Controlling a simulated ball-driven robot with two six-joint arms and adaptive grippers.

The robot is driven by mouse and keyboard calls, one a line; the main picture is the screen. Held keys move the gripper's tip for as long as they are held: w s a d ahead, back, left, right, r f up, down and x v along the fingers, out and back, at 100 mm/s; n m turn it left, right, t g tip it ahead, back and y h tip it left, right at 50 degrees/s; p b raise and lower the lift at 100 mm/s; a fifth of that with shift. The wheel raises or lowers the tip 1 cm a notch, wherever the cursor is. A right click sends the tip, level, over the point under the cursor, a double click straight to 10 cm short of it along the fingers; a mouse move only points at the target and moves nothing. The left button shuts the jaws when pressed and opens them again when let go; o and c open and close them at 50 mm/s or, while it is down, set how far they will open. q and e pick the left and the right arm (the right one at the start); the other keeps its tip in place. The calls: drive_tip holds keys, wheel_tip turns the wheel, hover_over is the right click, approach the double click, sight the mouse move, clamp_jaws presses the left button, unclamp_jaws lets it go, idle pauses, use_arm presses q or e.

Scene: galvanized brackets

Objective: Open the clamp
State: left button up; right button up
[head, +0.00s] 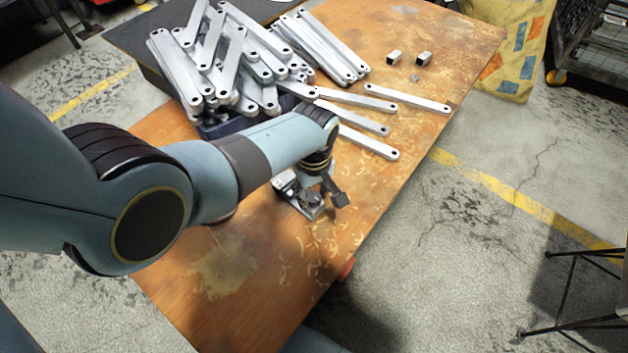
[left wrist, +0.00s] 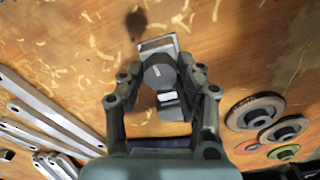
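The clamp (head: 307,204) is a small silver metal fixture on the wooden table, partly hidden by my left arm in the head view. In the left wrist view the clamp (left wrist: 166,98) lies between the fingers, with a dark grey round part and a pale metal plate beyond it. My left gripper (head: 328,192) is right over the clamp. In the left wrist view its two fingers (left wrist: 160,66) stand apart on either side of the round part. Whether they touch it is unclear. My right gripper is not in view.
Many galvanized bars (head: 232,55) are heaped in a dark bin behind my arm, with several loose bars (head: 408,98) beside it. Several discs (left wrist: 255,112) lie close to the gripper's right in the wrist view. The table's front is mostly clear.

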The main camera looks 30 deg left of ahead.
use_arm(q)
drive_tip(key=c, duration=0.3)
drive_tip(key=n, duration=0.3)
drive_tip(key=shift+p, duration=0.3)
drive_tip(key=n, duration=0.5)
drive_tip(key=shift+n, duration=0.4)
drive_tip(key=n, duration=0.5)
drive_tip(key=shift+n+p, duration=0.3)
drive_tip(key=shift+p, duration=0.1)
drive_tip(key=n, duration=0.3)
drive_tip(key=shift+n, duration=0.4)
drive_tip(key=o, duration=1.1)
